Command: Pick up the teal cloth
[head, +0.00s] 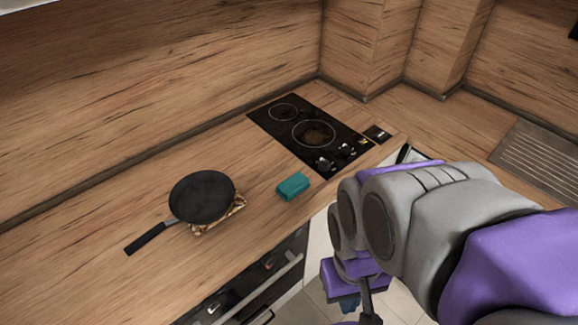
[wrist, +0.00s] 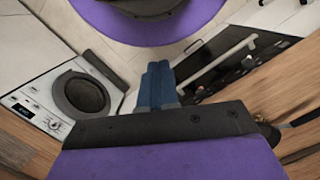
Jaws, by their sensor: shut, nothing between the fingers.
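The teal cloth (head: 293,186) is a small folded block on the wooden counter, near its front edge, between the pan and the hob in the head view. My gripper (head: 349,303) is low in front of the counter, below and to the right of the cloth and apart from it. In the wrist view my gripper (wrist: 158,82) shows its blue fingers together, with nothing between them. The cloth is not seen in the wrist view.
A black frying pan (head: 202,196) rests on a patterned mat (head: 219,228) left of the cloth. A black hob (head: 312,133) lies behind it. An oven handle (head: 270,290) projects below the counter. A washing machine (wrist: 45,105) stands at left in the wrist view.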

